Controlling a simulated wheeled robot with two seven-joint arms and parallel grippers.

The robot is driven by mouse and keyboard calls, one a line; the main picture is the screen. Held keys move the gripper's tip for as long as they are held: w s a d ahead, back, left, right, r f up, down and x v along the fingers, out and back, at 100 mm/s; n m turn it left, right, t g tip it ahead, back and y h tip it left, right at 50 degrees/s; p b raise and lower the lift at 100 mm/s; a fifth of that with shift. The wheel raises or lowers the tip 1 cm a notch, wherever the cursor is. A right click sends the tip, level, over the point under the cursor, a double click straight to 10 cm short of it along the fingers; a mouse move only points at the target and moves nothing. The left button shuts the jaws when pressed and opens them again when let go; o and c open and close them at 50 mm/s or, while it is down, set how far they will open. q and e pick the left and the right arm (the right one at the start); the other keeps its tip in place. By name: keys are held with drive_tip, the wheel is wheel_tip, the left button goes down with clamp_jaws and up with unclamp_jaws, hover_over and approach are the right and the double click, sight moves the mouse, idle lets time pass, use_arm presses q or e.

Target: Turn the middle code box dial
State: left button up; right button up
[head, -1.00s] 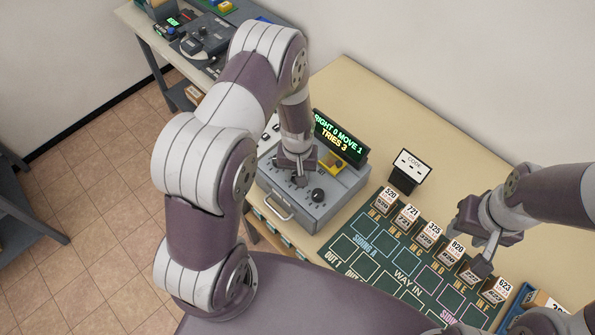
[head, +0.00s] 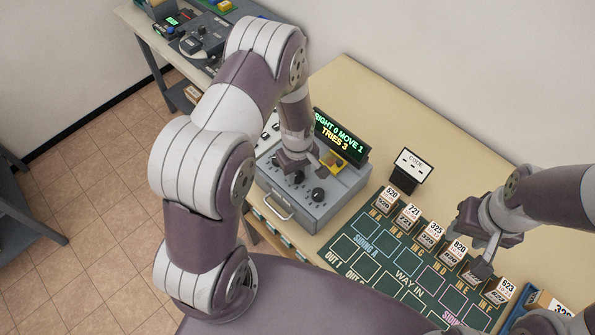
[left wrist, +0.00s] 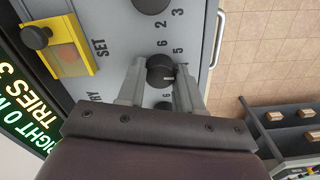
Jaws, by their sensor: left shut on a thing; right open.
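The grey code box (head: 325,205) stands on the table, with round black dials on its top panel. My left gripper (head: 294,166) is down over the panel. In the left wrist view its two fingers (left wrist: 158,88) are on either side of the middle dial (left wrist: 160,70) and shut on it. The display (head: 340,136) reads "RIGHT 0 MOVE 1, TRIES 3". My right gripper (head: 484,257) is open above the green board.
A yellow block with a dark knob, near the word SET (left wrist: 66,42), is beside the dials. A CODE card (head: 411,166) stands behind the green board (head: 400,262), which carries several numbered blocks. The beige tabletop behind is clear.

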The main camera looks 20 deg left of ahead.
sight(297, 174)
use_arm(q)
drive_tip(key=shift+w+n, duration=0.15)
drive_tip(key=shift+n, duration=0.45)
drive_tip(key=o, duration=1)
drive_tip(key=shift+o, duration=0.2)
drive_tip(key=shift+r, duration=0.1)
drive_tip(key=shift+r, duration=0.35)
wheel_tip(297, 174, up, 12)
drive_tip(key=b, duration=0.3)
